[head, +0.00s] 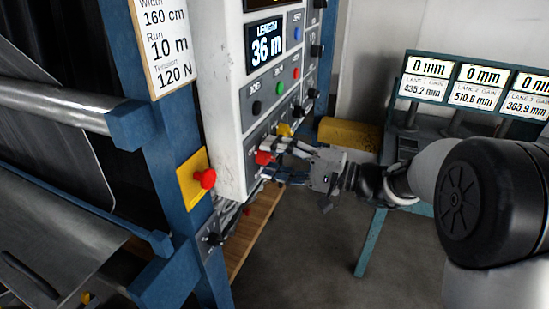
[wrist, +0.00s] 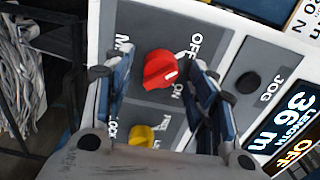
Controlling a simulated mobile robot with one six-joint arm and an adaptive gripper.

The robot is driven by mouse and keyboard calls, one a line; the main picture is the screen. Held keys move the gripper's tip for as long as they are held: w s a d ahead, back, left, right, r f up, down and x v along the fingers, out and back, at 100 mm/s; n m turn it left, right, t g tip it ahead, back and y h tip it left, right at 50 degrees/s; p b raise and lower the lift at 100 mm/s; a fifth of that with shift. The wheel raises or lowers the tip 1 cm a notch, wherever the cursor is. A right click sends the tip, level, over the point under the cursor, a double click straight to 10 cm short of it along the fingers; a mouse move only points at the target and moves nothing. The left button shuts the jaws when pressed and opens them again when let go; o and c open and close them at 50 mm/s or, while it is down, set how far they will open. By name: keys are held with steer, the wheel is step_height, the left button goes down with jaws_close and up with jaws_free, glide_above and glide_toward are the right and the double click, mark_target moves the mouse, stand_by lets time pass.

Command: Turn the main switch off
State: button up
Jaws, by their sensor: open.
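The main switch is a red rotary knob (wrist: 160,70) on a grey panel plate, with OFF and ON labels beside it. Its white mark lies toward the ON label in the wrist view. It also shows in the head view as a red knob (head: 264,158) low on the white control cabinet. My gripper (head: 274,161) is open at the panel. Its two blue-padded fingers stand on either side of the red knob in the wrist view, with gaps visible. The panel label beginning "MA" is partly hidden by the left finger.
A yellow knob (wrist: 141,135) with FREE and LOCK labels sits beside the switch. A red emergency button on a yellow plate (head: 192,180) is on the blue post to the left. A display desk (head: 470,88) stands at right.

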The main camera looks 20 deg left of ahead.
steer(key=d, duration=1.1)
steer(key=shift+s+d, duration=0.35)
steer(key=shift+s, duration=0.1)
steer(key=s+d+f+n+g+h, duration=0.1)
steer(key=s+d+f+g+h, duration=0.15)
steer(key=s+h, duration=1.1)
steer(key=s+d+f+t+h, duration=0.2)
steer(key=s+d+t, duration=0.1)
steer(key=s+d, duration=0.3)
steer(key=s+d+f+t+h, duration=0.1)
steer(key=s+d+t+h, duration=0.1)
steer(key=s+d, duration=0.5)
steer(key=d+t, duration=0.1)
steer(key=d, duration=0.2)
steer(key=shift+d+f, duration=0.35)
steer(key=shift+d, duration=0.05)
steer(key=shift+s+h, duration=0.1)
steer(key=shift+h, duration=0.15)
